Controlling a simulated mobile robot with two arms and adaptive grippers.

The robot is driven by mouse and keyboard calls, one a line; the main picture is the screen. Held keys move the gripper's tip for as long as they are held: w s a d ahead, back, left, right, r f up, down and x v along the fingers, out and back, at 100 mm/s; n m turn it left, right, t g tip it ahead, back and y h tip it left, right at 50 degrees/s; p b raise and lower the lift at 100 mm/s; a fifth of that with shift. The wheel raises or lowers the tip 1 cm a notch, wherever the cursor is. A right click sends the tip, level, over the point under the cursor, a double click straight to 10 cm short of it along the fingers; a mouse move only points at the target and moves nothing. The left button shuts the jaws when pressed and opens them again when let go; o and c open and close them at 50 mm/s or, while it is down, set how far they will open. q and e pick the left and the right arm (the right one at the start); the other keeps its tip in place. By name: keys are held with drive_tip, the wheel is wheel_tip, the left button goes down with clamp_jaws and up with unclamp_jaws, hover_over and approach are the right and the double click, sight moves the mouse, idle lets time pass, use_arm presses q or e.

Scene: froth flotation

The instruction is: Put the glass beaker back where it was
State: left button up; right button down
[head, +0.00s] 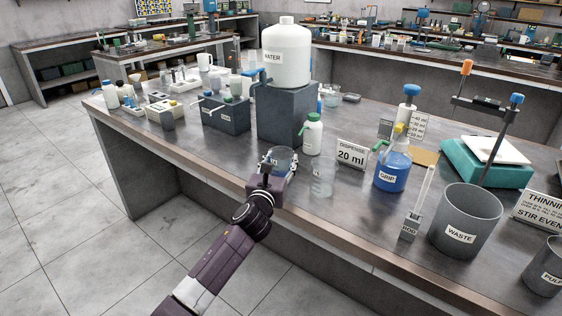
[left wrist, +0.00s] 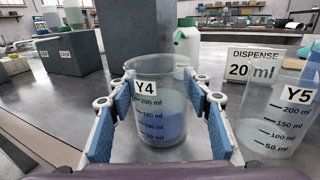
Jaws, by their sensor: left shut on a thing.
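A clear glass beaker (left wrist: 158,122) labelled Y4, with graduation marks and blue liquid in it, stands upright between the blue pads of my left gripper (left wrist: 160,98). The gripper is shut on it, one finger on each side. In the head view the beaker (head: 285,156) is near the front edge of the bench, in front of the dark block under the water tank. I cannot tell whether its base touches the bench. My right gripper is not in view.
A second beaker (left wrist: 274,122), labelled Y5, stands close to the right. The DISPENSE 20 ml sign (head: 352,154) and a blue GRIP bottle (head: 391,172) are further right. A green-topped white bottle (head: 312,136) stands behind. Bare bench (head: 222,152) shows to the left.

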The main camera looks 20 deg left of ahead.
use_arm(q)
drive_tip(key=o, duration=1.5)
drive_tip(key=shift+f, duration=0.1)
drive_tip(key=shift+r, duration=0.2)
drive_tip(key=s, duration=1.2)
drive_tip(key=shift+d, duration=0.3)
